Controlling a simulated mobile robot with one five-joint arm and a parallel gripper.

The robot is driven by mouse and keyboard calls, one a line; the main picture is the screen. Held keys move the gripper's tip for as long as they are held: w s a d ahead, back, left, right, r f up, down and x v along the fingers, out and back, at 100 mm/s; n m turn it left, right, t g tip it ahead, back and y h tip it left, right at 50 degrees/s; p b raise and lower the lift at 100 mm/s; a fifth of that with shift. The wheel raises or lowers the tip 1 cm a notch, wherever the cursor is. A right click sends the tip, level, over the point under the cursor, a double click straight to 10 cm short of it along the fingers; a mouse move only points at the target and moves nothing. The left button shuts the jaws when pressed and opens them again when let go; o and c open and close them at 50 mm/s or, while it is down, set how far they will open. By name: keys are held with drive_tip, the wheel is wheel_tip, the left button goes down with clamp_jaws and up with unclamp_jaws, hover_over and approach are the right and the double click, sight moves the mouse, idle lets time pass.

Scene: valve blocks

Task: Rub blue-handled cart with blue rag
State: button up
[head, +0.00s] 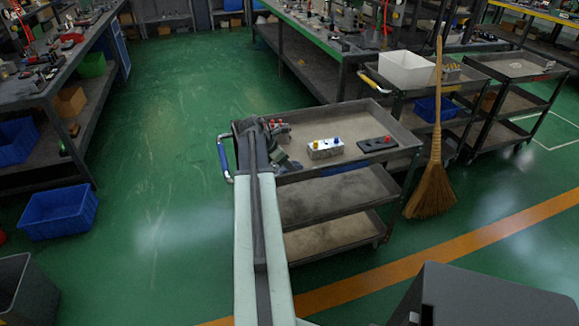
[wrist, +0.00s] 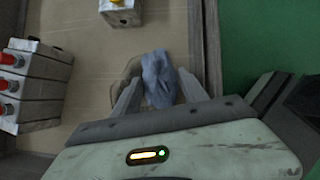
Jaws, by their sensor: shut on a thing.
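The blue-handled cart (head: 350,116) is a dark three-shelf cart in the middle of the head view, with its blue handle (head: 223,158) at the left end. My gripper (wrist: 160,79) is over the handle end of the top shelf, inside the dark rim. It is shut on the crumpled pale-blue rag (wrist: 159,77), which sticks out between the fingers. The rag is low over the tan shelf surface (wrist: 85,60); I cannot tell for sure whether it touches. In the head view my arm hides the rag.
A red-capped silver block (wrist: 35,82) is left of my gripper. A broom (head: 435,180) stands at the cart's right. Green floor lies open left.

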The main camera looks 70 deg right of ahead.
sight(281, 173)
drive_tip(key=shift+w+d+f+b, duration=0.1)
drive_tip(key=shift+w+d, duration=1)
drive_tip(key=shift+d, duration=0.25)
drive_tip(key=shift+w+d+f+b, duration=0.1)
drive_tip(key=shift+w+d+f, duration=0.05)
drive_tip(key=shift+w+d, duration=1.1)
drive_tip(key=shift+w+d+f+b, duration=0.1)
drive_tip(key=shift+w+d, duration=0.85)
drive_tip(key=shift+d, duration=0.5)
drive_tip(key=shift+w+a+f, duration=0.15)
drive_tip(key=shift+w+a, duration=0.55)
drive_tip(key=shift+w, duration=0.05)
drive_tip(key=shift+s+a+f+b, duration=0.1)
drive_tip(key=shift+s+a, duration=1.2)
drive_tip(key=shift+a, duration=0.3)
drive_tip(key=shift+s+a+b, duration=0.15)
drive_tip(key=shift+s+a, duration=1.1)
drive_tip(key=shift+a, duration=0.3)
drive_tip(key=shift+s+a+f+b, duration=0.1)
drive_tip(key=shift+s+a, duration=1.2)
drive_tip(key=shift+a, duration=0.3)
drive_tip(key=shift+w+a, duration=0.6)
drive_tip(key=shift+w, duration=0.2)
drive_tip(key=shift+w+d+r, duration=0.1)
drive_tip(key=shift+w+d, duration=0.55)
drive_tip(key=shift+d, duration=0.2)
drive_tip(key=shift+w+d+r, duration=0.1)
drive_tip(key=shift+w+d, duration=0.55)
drive_tip(key=shift+d, duration=0.15)
